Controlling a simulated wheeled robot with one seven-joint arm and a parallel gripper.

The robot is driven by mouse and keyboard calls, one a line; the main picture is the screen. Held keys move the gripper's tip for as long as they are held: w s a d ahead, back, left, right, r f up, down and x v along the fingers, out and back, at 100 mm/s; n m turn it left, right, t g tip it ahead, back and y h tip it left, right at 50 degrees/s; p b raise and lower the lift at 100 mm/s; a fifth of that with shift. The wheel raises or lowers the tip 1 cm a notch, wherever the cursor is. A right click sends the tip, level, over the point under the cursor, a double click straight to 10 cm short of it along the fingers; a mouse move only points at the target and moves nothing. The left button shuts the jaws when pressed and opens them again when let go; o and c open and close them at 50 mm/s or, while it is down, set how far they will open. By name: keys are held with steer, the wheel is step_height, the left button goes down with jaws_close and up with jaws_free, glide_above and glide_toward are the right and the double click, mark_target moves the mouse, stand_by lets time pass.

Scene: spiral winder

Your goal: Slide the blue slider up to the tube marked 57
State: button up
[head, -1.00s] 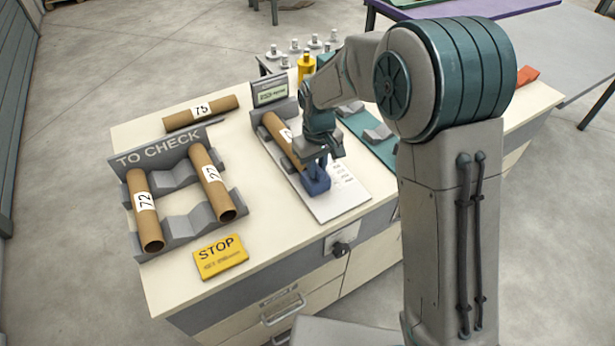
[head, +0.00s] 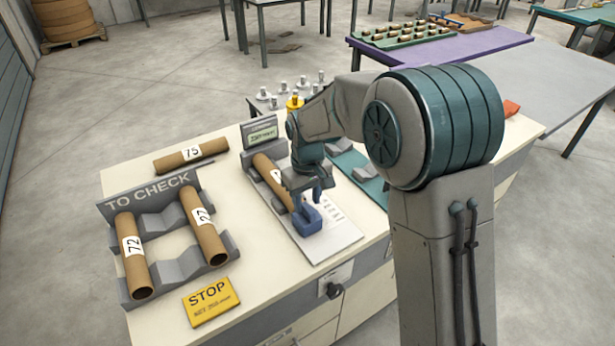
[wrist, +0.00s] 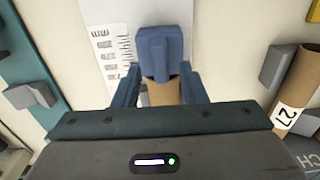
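The blue slider (head: 307,221) sits on the white plate (head: 338,238) of the gauge, off the near end of the brown tube (head: 265,170). The tube lies in a grey cradle; its label is partly hidden behind my gripper and I cannot read its number. My gripper (head: 308,196) points down just over the tube's near end, close to the slider. In the wrist view the fingers (wrist: 159,80) stand apart, with the slider (wrist: 158,52) at their tips and the tube (wrist: 163,93) showing between them. Whether a finger touches the slider is unclear.
A small display (head: 259,134) stands at the tube's far end. Left is the TO CHECK rack (head: 150,190) with tubes 72 (head: 134,258) and 27 (head: 204,228). Tube 75 (head: 190,156) lies behind it. A yellow STOP sign (head: 210,302) lies in front. Printed marks line the plate's right side.

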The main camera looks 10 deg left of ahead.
mark_target(308, 207)
step_height(308, 207, up, 12)
steer(key=shift+f+b, duration=0.25)
steer(key=shift+b, duration=0.05)
steer(key=shift+d, duration=0.1)
stand_by(0.8)
steer(key=s+d+f+m+t, duration=0.1)
steer(key=s+d+m+t, duration=0.2)
steer(key=s+d+m, duration=0.5)
steer(key=s+d, duration=1.3)
steer(key=d, duration=0.1)
steer(key=shift+s+d+f, duration=0.15)
steer(key=shift+d+f, duration=0.05)
steer(key=shift+d, duration=0.05)
